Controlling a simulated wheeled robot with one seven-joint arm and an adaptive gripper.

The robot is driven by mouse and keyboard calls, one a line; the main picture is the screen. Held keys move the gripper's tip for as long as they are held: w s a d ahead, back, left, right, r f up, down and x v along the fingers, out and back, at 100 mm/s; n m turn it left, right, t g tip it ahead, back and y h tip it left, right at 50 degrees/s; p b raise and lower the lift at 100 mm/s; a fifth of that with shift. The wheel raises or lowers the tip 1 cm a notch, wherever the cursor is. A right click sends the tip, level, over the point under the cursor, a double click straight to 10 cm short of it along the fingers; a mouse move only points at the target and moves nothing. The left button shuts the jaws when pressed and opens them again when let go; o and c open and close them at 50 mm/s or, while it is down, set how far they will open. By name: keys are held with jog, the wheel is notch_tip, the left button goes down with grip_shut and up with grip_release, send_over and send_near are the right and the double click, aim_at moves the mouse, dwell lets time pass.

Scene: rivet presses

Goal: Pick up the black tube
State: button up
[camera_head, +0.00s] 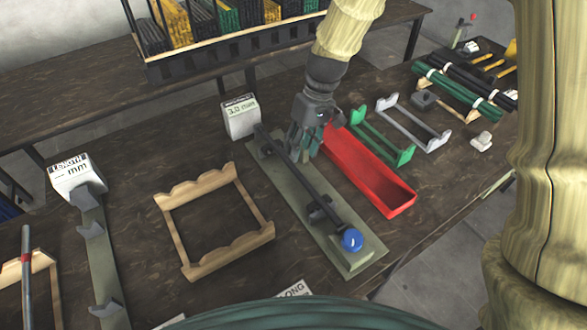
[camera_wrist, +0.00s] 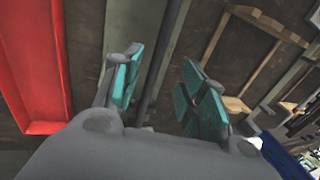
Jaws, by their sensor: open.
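A black tube (camera_head: 293,175) lies lengthwise along the grey-green fixture plate (camera_head: 345,255), with a blue knob (camera_head: 351,240) near its front end. My gripper (camera_head: 305,142) is over the upper part of this tube, fingers pointing down. In the wrist view my gripper (camera_wrist: 165,95) is open, its teal finger pads apart. The dark tube (camera_wrist: 163,50) runs through the gap between the fingers, with no clear contact. I cannot tell how far down around the tube the fingers reach. Other black tubes (camera_head: 478,77) lie in a rack at the back right.
A red tray (camera_head: 375,175) lies close to the right of my gripper, with green (camera_head: 381,140) and grey (camera_head: 415,125) holders beyond it. A wooden frame (camera_head: 215,220) is at the left. A 3.0 mm display box (camera_head: 240,117) stands behind the plate.

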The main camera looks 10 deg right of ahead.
aim_at(295, 167)
jog(key=shift+p+x, duration=0.45)
jog(key=shift+x, duration=2.65)
jog(key=shift+w+d, duration=0.1)
jog(key=shift+w, duration=0.05)
grip_shut()
